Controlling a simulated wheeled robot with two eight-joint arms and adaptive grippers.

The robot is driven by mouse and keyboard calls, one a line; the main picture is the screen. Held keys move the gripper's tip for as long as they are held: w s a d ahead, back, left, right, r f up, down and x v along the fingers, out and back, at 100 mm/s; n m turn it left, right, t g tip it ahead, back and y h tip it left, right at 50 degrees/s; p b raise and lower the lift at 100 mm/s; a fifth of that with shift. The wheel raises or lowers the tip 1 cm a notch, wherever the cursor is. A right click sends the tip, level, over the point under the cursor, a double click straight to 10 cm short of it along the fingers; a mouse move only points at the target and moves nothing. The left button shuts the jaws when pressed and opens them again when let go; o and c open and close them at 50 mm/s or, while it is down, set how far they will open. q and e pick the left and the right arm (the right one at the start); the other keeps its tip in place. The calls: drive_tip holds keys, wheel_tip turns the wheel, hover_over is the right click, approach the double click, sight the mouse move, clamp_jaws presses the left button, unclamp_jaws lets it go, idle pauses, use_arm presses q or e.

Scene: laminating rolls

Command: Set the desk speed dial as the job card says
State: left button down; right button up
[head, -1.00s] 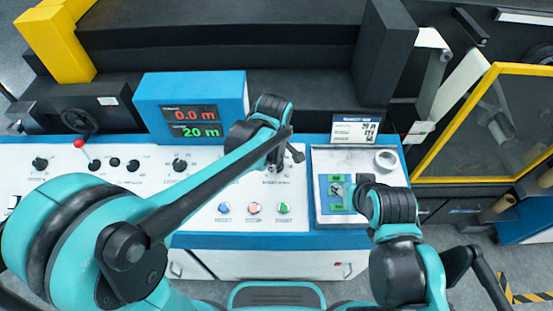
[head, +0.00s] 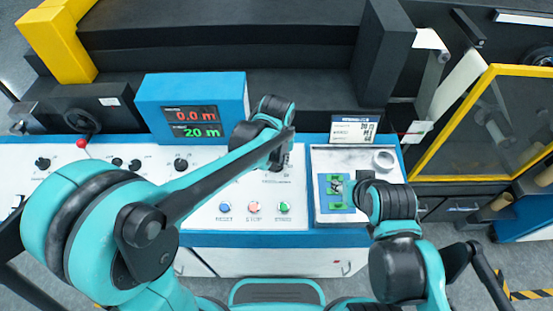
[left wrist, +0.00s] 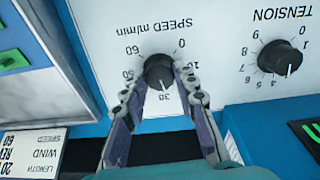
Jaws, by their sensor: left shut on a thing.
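The black speed dial (left wrist: 159,72) is on the white desk panel in the left wrist view, its scale upside down there. Its white mark points toward the 30. My left gripper (left wrist: 175,82) is shut on the dial, one finger on each side. In the head view my left gripper (head: 277,160) is over the panel and its arm hides the dial. The job card (head: 354,129) stands behind the right-hand panel; in the left wrist view the card (left wrist: 30,152) seems to read speed 60. My right gripper (head: 352,190) is by the green-marked switch, its fingers unclear.
The tension dial (left wrist: 281,57) is beside the speed dial. A blue display (head: 192,107) shows 0.0 m and 20 m. Reset, stop and another button (head: 285,208) line the panel front. A yellow-framed guard (head: 487,125) is at the right.

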use_arm(q)
drive_tip(key=m, duration=0.7)
drive_tip(key=shift+p, duration=0.3)
drive_tip(key=m, duration=0.7)
drive_tip(key=shift+m, duration=0.3)
drive_tip(key=m, duration=0.3)
drive_tip(key=shift+s+m, duration=0.1)
drive_tip(key=shift+m, duration=0.2)
drive_tip(key=m, duration=0.3)
drive_tip(key=shift+m, duration=0.3)
drive_tip(key=m, duration=0.4)
drive_tip(key=shift+t+p, duration=0.3)
drive_tip(key=shift+m, duration=1.8)
